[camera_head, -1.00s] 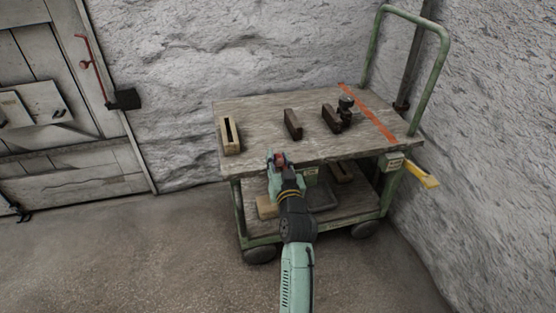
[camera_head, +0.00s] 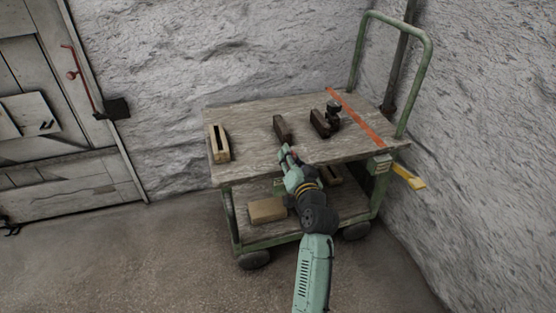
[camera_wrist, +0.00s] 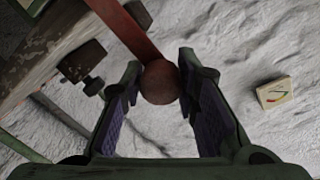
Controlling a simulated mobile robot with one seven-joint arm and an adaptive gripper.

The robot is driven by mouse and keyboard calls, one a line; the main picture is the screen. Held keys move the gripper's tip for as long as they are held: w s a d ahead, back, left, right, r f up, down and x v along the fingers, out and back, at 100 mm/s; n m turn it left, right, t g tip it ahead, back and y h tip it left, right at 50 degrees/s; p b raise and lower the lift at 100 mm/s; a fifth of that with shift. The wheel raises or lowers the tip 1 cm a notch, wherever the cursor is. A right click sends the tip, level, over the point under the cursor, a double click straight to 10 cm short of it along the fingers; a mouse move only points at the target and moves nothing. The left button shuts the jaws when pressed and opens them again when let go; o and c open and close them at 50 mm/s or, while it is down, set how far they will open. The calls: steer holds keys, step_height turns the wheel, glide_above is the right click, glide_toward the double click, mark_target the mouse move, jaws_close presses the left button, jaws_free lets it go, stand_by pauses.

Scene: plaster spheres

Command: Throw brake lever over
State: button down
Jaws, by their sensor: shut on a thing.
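The brake lever shows in the wrist view as a flat red bar (camera_wrist: 130,28) ending in a dull red ball knob (camera_wrist: 160,82). My gripper (camera_wrist: 158,78) has its two purple-padded fingers on either side of the knob and is shut on it. In the head view my gripper (camera_head: 287,153) is at the front part of the cart's top, with a small reddish spot at its tip. My own arm and gripper hide most of the lever there.
A green-framed cart (camera_head: 245,115) with a wooden top stands by rough white walls. It carries a slotted wooden block (camera_head: 219,143), dark blocks (camera_head: 283,127) and a dark knobbed clamp (camera_head: 333,110). A yellow handle (camera_head: 408,177) juts out right. Floor at the left is clear.

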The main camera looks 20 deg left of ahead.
steer(key=w+d+f+m, duration=0.2)
steer(key=w+d+m, duration=0.4)
steer(key=d+m, duration=0.1)
steer(key=shift+d+g, duration=0.3)
steer(key=shift+d, duration=0.3)
steer(key=shift+f, duration=0.1)
steer(key=c, duration=1.5)
jaws_free()
steer(key=shift+o, duration=1.3)
steer(key=shift+d+f, duration=0.1)
steer(key=shift+d, duration=0.05)
steer(key=v, duration=1.2)
steer(key=shift+f, duration=0.1)
